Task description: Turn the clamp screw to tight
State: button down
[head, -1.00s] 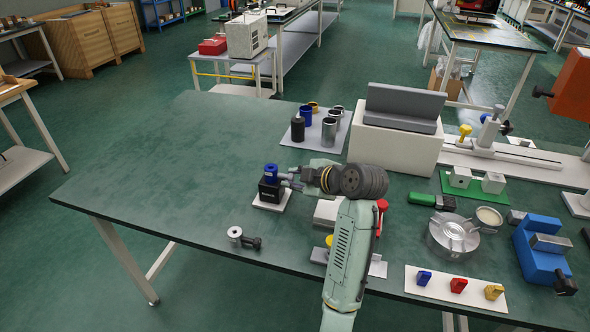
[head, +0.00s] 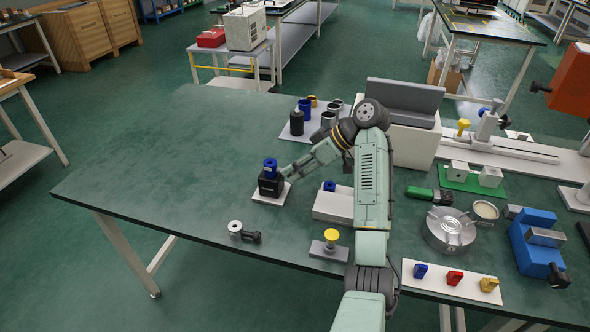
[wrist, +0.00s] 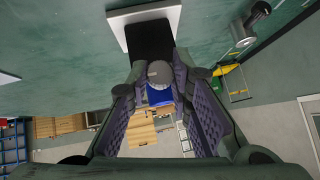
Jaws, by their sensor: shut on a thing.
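A black clamp block (head: 269,186) stands on a small white plate (head: 281,197) near the left middle of the green table, with a blue cylinder (head: 270,166) upright in its top. In the wrist view, the black block (wrist: 150,40) shows with a round grey knob (wrist: 160,70), apparently the clamp screw's head, on the side facing me. The blue cylinder (wrist: 159,96) shows just beyond it. My gripper (wrist: 160,76) is shut on the knob, one finger on each side. In the head view, my gripper (head: 288,174) reaches the block's right side. The knob's turn marks cannot be read.
A metal ring with a black handle (head: 237,228) lies in front of the block. A yellow knob on a grey plate (head: 331,236) and a white box (head: 334,204) stand to the right. A tray of cylinders (head: 296,135) is behind. The table's left is free.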

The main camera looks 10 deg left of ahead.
jog(key=g, duration=0.1)
jog(key=m+g, duration=0.2)
jog(key=g, duration=0.1)
jog(key=shift+w+f+y, duration=0.15)
jog(key=shift+w+y, duration=0.1)
jog(key=shift+y, duration=0.15)
jog(key=shift+m+g, duration=0.3)
jog(key=c, duration=1.4)
grip_release()
jog(key=v, duration=0.7)
jog(key=shift+w+d, duration=0.1)
jog(key=shift+d, duration=0.15)
